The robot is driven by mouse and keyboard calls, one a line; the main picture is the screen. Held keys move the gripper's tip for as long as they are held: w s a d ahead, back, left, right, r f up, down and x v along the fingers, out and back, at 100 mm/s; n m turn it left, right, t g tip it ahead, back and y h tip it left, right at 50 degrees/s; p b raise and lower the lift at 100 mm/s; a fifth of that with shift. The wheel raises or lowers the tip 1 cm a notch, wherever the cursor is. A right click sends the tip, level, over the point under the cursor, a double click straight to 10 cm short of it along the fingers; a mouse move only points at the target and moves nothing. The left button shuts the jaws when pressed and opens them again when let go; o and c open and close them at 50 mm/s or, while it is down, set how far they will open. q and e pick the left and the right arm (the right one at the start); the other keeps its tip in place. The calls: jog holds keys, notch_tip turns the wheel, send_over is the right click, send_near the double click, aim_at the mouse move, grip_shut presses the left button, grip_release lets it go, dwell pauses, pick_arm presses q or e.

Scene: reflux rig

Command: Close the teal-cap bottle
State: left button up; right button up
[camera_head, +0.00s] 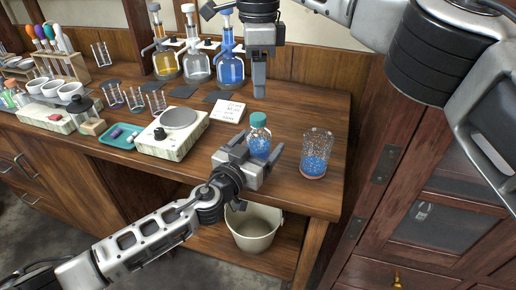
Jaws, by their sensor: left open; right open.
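The teal-cap bottle (259,142) stands upright on the bench near its front right part, with blue contents. Its teal cap (258,119) sits on top of the neck; I cannot tell how tight it is. My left gripper (244,149) is open at the bottle's near left side, its fingers beside the bottle body and partly hiding it. I cannot tell whether they touch it. My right gripper (259,86) points down above and behind the cap, apart from it. The gap between its fingers is hard to see from this angle.
A glass beaker (315,156) with blue contents stands close right of the bottle. A white card (228,111), a hotplate (171,132) and a teal tray (118,136) lie to the left. Several flasks (230,66) stand behind. A bucket (253,226) sits below the bench.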

aim_at(258, 116)
pick_arm(q)
grip_shut()
pick_arm(e)
jog(key=n, duration=0.4)
jog(key=shift+n, duration=0.3)
jog(key=shift+f, duration=4.05)
